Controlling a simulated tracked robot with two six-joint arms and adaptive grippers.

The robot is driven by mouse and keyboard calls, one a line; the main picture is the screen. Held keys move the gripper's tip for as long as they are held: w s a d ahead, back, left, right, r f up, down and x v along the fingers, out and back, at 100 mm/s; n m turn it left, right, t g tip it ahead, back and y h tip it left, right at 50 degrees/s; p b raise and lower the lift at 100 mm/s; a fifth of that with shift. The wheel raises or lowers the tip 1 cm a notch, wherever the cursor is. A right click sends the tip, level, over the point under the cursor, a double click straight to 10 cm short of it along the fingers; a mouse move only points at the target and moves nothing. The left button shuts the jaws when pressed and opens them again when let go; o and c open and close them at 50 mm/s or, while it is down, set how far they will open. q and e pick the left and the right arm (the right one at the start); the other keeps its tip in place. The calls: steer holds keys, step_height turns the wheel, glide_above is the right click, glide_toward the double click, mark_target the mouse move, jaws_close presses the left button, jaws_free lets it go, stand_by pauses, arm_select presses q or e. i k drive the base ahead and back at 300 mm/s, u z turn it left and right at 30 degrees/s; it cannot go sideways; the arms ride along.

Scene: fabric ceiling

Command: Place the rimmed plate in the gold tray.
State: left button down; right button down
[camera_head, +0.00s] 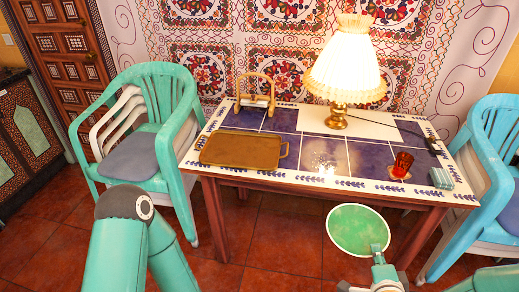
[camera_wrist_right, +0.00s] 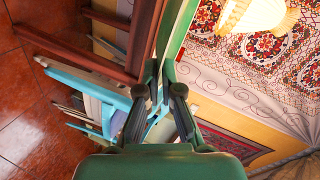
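The rimmed plate (camera_head: 356,229) is green with a pale rim. It is in the air in front of the table's near edge, its face turned toward the head camera. My right gripper (camera_head: 378,250) is shut on its lower right edge. In the right wrist view the plate (camera_wrist_right: 181,35) shows nearly edge-on as a green strip between the fingertips (camera_wrist_right: 160,90). The gold tray (camera_head: 243,151) lies flat and empty on the table's front left, to the left of and beyond the plate. My left gripper is out of view; only arm links show at lower left.
The tiled table (camera_head: 321,177) also holds a lit lamp (camera_head: 347,65) at the back, a red glass (camera_head: 402,165), a small teal box (camera_head: 441,178) and a gold-coloured stand (camera_head: 256,93). Chairs flank it: green (camera_head: 158,90) at left, blue (camera_head: 492,130) at right. The table's front middle is clear.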

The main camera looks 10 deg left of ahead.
mark_target(225, 150)
steer(key=k, duration=1)
steer(key=u, duration=0.15)
steer(key=i, duration=0.35)
steer(key=u, duration=0.8)
steer(key=i, duration=2.1)
steer(key=z, duration=0.3)
